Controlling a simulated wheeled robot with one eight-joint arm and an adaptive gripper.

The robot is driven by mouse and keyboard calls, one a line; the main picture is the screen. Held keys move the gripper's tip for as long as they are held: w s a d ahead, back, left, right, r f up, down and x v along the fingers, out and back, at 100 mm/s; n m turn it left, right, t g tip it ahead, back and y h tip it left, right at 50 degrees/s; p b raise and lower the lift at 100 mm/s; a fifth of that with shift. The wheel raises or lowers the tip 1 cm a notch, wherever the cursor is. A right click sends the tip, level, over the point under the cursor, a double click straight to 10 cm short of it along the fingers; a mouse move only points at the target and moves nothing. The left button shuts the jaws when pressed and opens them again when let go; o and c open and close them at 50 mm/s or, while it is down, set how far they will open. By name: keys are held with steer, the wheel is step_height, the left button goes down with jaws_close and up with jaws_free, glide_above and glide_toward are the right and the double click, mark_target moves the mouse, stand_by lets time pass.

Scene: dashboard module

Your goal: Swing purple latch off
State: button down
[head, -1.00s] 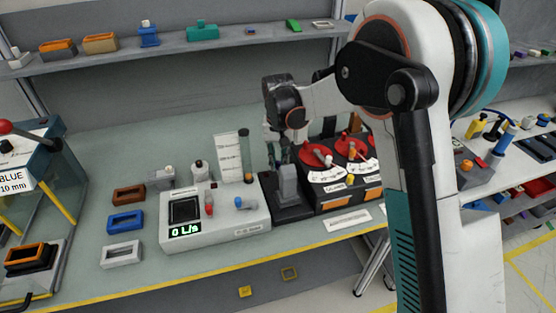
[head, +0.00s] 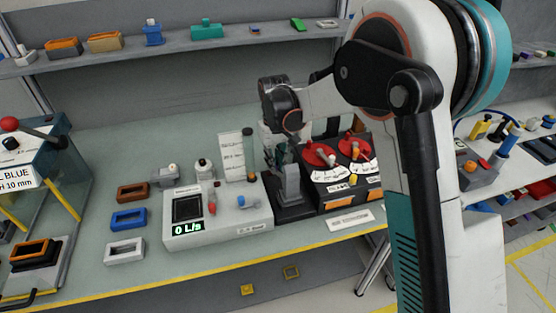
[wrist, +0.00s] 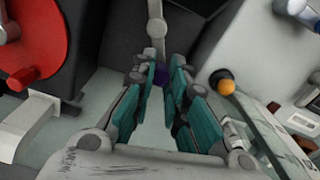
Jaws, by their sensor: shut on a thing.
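A small purple piece, likely the latch (wrist: 161,78), shows between the teal finger pads in the wrist view. My gripper (wrist: 165,74) is shut on it, with the pads on either side. Most of the purple piece is hidden by the fingers. A grey lever-like bar with a round joint (wrist: 157,28) stands just beyond the fingertips. In the head view my gripper (head: 284,156) is at the dark stand with a grey upright block (head: 291,184). The purple piece cannot be made out there.
A black box with red dials (head: 320,154) stands right of the stand. An orange-tipped knob (wrist: 227,87) is close right of my fingers in the wrist view.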

steer(key=shift+s+a+n, duration=0.2)
steer(key=shift+s+n, duration=0.05)
steer(key=shift+n, duration=0.5)
steer(key=shift+s+a+n, duration=0.2)
steer(key=shift+n, duration=0.55)
steer(key=c, duration=1.5)
jaws_free()
steer(key=shift+c, duration=0.2)
step_height(320, 180, up, 12)
